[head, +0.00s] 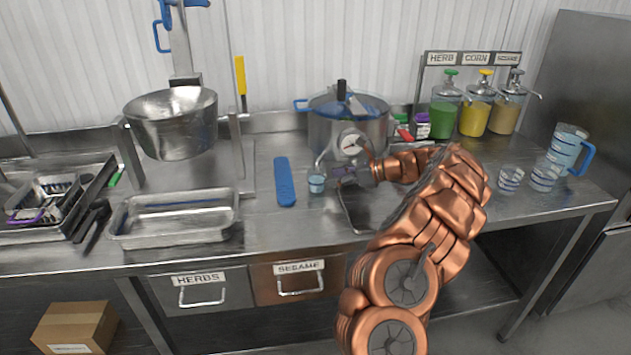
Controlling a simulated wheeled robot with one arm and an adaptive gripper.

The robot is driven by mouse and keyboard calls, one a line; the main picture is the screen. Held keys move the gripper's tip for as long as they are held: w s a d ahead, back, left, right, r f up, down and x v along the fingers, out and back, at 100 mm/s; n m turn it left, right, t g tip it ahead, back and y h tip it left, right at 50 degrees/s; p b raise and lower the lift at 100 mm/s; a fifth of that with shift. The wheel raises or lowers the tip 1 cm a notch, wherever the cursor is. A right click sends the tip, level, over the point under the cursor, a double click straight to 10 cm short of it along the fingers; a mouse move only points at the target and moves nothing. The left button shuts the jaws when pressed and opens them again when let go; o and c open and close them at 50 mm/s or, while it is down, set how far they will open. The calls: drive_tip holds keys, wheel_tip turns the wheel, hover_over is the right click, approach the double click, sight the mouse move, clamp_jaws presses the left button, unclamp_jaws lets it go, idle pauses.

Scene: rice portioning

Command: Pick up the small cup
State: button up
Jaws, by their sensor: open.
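A small light-blue cup (316,184) stands upright on the steel counter, between the blue utensil and my gripper. Two clear cups with blue bands stand further right, a smaller one (510,180) and a larger one (544,178). My gripper (338,174) is open and just right of the light-blue cup, apart from it or barely touching; I cannot tell which. My copper-coloured arm reaches in from the lower right and hides part of the counter.
A steel pot with a gauge (347,125) stands behind my gripper. A blue utensil (284,181) lies left of the cup, then an empty steel tray (176,238). A clear pitcher (568,147) and sauce dispensers (475,118) are at right. The counter's front strip is mostly clear.

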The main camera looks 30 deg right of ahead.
sight(321, 180)
drive_tip(key=p+x, duration=0.1)
drive_tip(key=x, duration=0.4)
drive_tip(key=shift+s+a+f, duration=0.1)
drive_tip(key=shift+s+f, duration=0.05)
drive_tip(key=shift+s, duration=0.05)
drive_tip(key=c, duration=1)
drive_tip(key=shift+r+p, duration=0.2)
drive_tip(key=shift+p, duration=0.1)
